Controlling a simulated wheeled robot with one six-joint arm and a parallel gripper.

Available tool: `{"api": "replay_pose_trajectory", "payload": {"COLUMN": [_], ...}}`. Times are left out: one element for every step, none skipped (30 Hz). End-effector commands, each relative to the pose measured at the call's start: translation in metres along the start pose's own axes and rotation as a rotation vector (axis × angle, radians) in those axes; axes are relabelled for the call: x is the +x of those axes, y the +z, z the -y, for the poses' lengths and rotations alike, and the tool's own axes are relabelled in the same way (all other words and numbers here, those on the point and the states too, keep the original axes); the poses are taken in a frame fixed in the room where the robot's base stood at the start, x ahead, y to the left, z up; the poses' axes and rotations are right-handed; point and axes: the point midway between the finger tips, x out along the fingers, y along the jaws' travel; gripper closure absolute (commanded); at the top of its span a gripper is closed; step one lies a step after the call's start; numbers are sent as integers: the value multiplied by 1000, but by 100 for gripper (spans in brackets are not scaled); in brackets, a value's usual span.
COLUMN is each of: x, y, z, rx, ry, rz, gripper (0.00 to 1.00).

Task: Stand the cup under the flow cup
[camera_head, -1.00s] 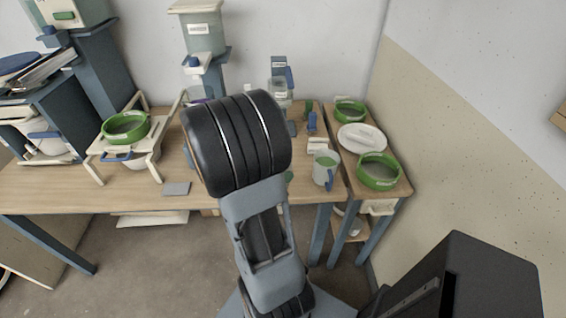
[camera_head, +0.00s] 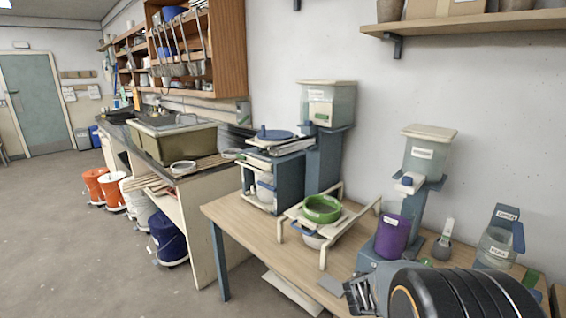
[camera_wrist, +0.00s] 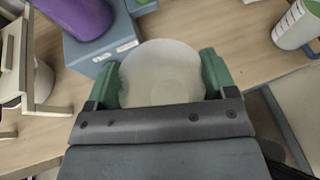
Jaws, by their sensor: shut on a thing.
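In the wrist view a pale cream round cup (camera_wrist: 162,72) sits between the two green fingers of my gripper (camera_wrist: 160,80), which is shut on it. I look at the cup from above its side, with the wooden bench behind it. In the head view my gripper (camera_head: 360,295) is at the bench's front edge, low at right; the cup cannot be made out there. A blue stand with a label (camera_head: 507,215) and a clear jar (camera_head: 496,246) stand at the bench's right. I cannot tell for certain which fixture is the flow cup.
A clear dispenser (camera_head: 425,155) rises behind. A white mug (camera_wrist: 296,25) is at right.

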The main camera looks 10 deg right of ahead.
Motion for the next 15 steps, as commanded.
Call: {"api": "replay_pose_trajectory", "payload": {"x": [-10,-16,-26,-34,-42,-53,-61,-70,-81,-90,-97,-107,-114,-121,-128], "y": [-8,-12,-19,-25,-31,-39,-45,-51,-58,-63,-68,-74,-78,-82,-87], "z": [-26,-41,-60,-74,-86,-101,-111,-121,-132,-139,-145,-153,-158,-162,-166], "rx": [-46,-72,-106,-132,-156,-186,-206,-225,-248,-263,-278,-295,-304,-313,-322], "ry": [105,168,251,311,367,439,488,535,592,630,665,706,731,755,776], "rz": [-1,-2,-3,-3,-3,-4,-3,-3,-3,-3,-3,-2,-2,-1,-1], "gripper": [45,45,45,45,45,45,45,45,45,45,45,45,45,45,45]}}
